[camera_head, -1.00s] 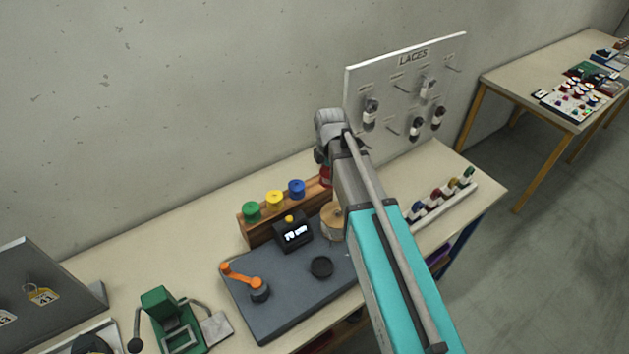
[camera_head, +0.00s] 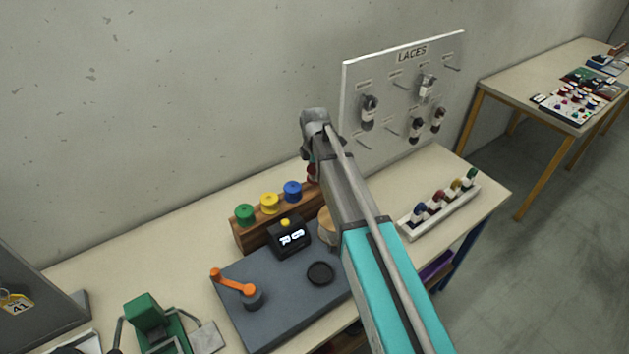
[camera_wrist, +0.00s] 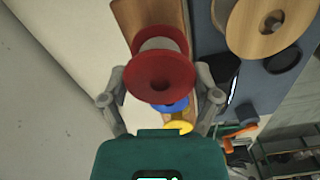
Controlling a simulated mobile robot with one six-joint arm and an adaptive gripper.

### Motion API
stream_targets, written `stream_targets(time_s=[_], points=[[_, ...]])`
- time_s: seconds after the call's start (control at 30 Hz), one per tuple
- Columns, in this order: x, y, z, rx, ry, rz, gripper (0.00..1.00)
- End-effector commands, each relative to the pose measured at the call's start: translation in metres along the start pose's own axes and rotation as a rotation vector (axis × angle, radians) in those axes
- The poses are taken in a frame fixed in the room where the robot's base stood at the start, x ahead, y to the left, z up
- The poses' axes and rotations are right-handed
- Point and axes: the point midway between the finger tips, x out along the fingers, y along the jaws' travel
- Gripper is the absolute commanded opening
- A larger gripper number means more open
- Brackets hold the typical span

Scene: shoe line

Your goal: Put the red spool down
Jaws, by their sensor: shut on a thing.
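The red spool (camera_wrist: 160,78) sits between the two fingers of my gripper (camera_wrist: 158,84) in the wrist view, and the fingers are shut on it. In the head view only a sliver of the red spool (camera_head: 312,173) shows under my gripper (camera_head: 310,158); my arm hides the rest. The spool is over the right end of the wooden rack (camera_head: 253,238), which also shows behind it in the wrist view (camera_wrist: 134,18). I cannot tell whether the spool touches the rack. Green (camera_head: 244,214), yellow (camera_head: 269,203) and blue (camera_head: 292,191) spools stand in a row on the rack.
A dark box with a lit display (camera_head: 290,239) stands before the rack on a grey base (camera_head: 275,300) with an orange crank (camera_head: 234,283). A large wooden spool (camera_head: 326,226) is partly behind my arm. The LACES board (camera_head: 400,95) stands close on the right.

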Motion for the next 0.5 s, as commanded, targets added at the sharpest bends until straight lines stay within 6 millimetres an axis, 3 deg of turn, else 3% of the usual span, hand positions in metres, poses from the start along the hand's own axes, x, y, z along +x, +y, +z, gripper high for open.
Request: stream_targets(time_s=[0.5], points=[[0.010, 0.007, 0.001, 0.001, 0.000, 0.000, 0.25]])
